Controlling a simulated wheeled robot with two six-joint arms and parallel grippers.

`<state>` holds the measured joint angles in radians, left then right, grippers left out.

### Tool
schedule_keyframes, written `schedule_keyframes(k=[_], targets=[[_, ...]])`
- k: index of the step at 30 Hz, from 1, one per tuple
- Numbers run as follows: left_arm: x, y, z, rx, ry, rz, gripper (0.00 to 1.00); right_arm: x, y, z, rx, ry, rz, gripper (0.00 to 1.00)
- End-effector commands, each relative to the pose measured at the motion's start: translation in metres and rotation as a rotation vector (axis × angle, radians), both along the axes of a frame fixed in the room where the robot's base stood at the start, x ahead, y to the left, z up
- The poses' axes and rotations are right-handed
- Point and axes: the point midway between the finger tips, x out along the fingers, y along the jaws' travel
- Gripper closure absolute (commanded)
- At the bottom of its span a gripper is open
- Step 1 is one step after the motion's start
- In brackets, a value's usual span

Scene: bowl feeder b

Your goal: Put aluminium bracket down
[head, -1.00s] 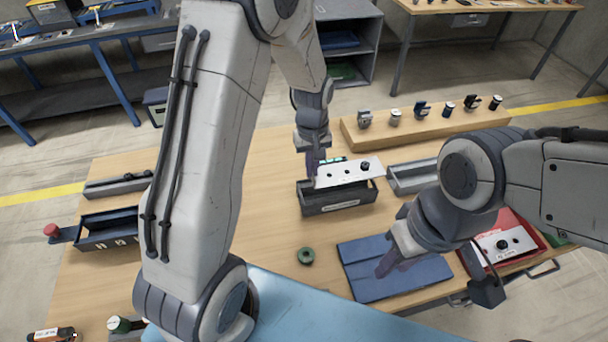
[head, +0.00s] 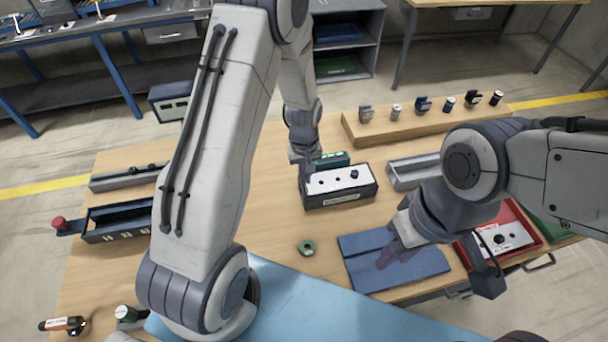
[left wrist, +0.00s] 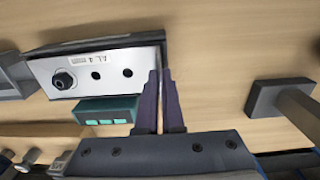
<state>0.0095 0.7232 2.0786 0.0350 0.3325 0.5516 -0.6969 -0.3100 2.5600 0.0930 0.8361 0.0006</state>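The aluminium bracket (head: 340,180) is a pale plate with holes and a black knob. It lies about level over the top of a dark labelled box (head: 341,200). In the left wrist view the bracket (left wrist: 104,72) shows its knob, two holes and a small label. My left gripper (head: 304,178) is at the bracket's left end. In the left wrist view its purple fingers (left wrist: 160,72) are close together at the plate's edge, one on each side. My right gripper (head: 395,258) hangs above a blue mat (head: 375,275); its finger gap is unclear.
A teal box (head: 332,160) stands close behind the dark box. A grey tray (head: 405,176) is to its right, a green ring (head: 306,247) in front. A red tray (head: 530,233) holds a similar plate. A wooden block (head: 400,129) with small parts stands behind.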

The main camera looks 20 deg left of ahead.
Motion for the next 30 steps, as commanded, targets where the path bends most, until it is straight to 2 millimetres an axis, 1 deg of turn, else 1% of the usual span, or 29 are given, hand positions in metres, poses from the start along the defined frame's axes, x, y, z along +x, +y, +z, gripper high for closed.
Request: schedule_keyframes(k=[6,10,12,13,23,27,28,30], targets=[[0.000,0.000,-0.008,0.000,-0.001,0.001,1.00,0.000,0.000,-0.006,0.000,0.000,-0.001,0.66],[0.001,0.000,-0.007,0.000,-0.001,0.001,1.00,0.000,0.000,-0.005,0.000,0.000,-0.001,0.66],[0.000,0.000,-0.008,0.000,0.000,0.001,0.69,0.000,0.000,-0.005,0.000,0.000,-0.001,0.66],[0.000,0.000,-0.008,0.000,0.000,0.001,0.66,0.000,0.000,-0.005,0.000,0.000,-0.001,0.66],[0.000,0.000,-0.005,0.001,-0.001,0.000,0.66,0.000,0.000,-0.003,0.000,0.000,-0.001,0.66],[0.001,0.000,0.012,0.000,-0.002,0.000,0.66,0.000,0.000,0.008,0.000,0.000,0.001,0.66],[0.002,0.000,0.012,-0.001,-0.006,0.000,0.66,0.000,0.000,0.001,0.001,-0.001,0.000,0.66],[0.002,0.000,0.023,0.000,-0.009,0.000,0.66,0.000,0.000,-0.005,0.000,0.000,0.000,0.66]])
